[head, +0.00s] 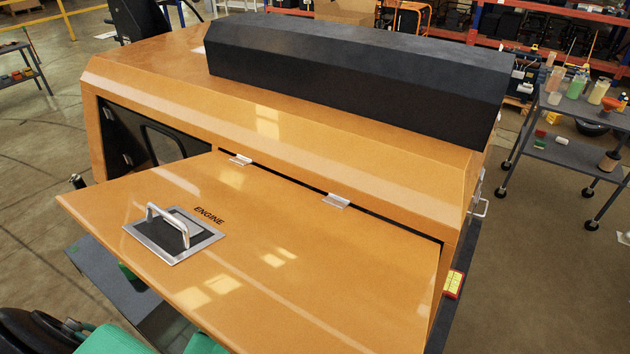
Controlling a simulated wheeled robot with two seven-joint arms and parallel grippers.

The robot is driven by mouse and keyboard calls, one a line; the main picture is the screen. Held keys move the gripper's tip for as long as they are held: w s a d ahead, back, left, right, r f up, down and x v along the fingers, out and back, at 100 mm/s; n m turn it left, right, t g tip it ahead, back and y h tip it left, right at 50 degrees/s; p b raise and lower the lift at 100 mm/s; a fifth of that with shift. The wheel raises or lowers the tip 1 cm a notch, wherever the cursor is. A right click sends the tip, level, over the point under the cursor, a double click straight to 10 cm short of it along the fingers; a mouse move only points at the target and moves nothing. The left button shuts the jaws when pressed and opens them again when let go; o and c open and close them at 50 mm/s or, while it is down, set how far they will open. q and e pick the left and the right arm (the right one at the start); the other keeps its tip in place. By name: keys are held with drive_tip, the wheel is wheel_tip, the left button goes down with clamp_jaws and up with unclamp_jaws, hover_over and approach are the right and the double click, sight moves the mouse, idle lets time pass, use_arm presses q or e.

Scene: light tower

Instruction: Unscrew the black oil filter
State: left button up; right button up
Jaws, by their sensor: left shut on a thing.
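The black oil filter is not visible. An orange engine door (330,275) with the word ENGINE stands swung out and covers what lies below it. Its silver handle (168,224) sits in a dark recessed plate, and nothing holds it. Green and black parts of my left arm (110,341) come in at the bottom left and run under the door's near edge. The left gripper's fingertips and the thing between them are hidden there. My right gripper does not show.
The orange light tower body (270,120) carries a long black box (360,75) on top. Two hinges join door and body. A cart with bottles (585,115) stands at the right. A grey ledge (105,285) shows at lower left.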

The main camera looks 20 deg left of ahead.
use_arm(q)
drive_tip(key=shift+n, duration=0.4)
drive_tip(key=n+p, duration=0.1)
drive_tip(key=n, duration=0.2)
drive_tip(key=shift+r, duration=0.15)
drive_tip(key=shift+n+p, duration=0.4)
drive_tip(key=shift+n, duration=0.7)
drive_tip(key=o, duration=1.2)
drive_tip(key=shift+c, duration=0.2)
drive_tip(key=shift+f, duration=0.2)
